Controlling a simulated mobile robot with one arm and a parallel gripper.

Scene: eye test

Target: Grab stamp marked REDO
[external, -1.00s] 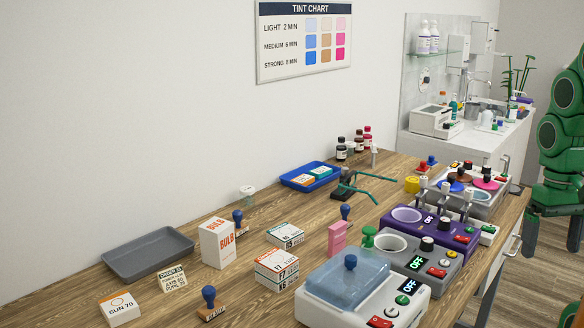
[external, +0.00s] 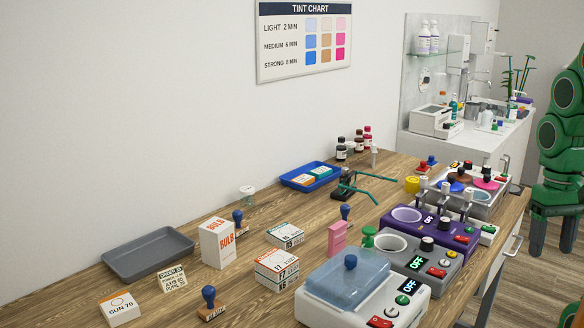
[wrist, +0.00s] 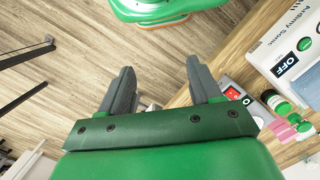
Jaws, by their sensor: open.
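Several blue-handled stamps stand on the wooden bench in the external view. One stamp (external: 209,297) is at the front, with a wooden base whose lettering is too small to read. Another stamp (external: 238,218) stands behind the BULB box, and a third stamp (external: 345,213) stands by the pink box. I cannot tell which is marked REDO. My gripper (wrist: 160,78) is open and empty in the wrist view, over the floor beside the bench edge. No stamp shows clearly in the wrist view. The gripper itself is outside the external view; only green parts of my body show at the right.
A grey tray (external: 148,256), the BULB box (external: 217,242) and a SUN box (external: 120,312) crowd around the front stamps. White machine (external: 362,300), grey machine (external: 425,262) and purple machine (external: 450,232) line the bench's right side. Bare wood lies between the boxes.

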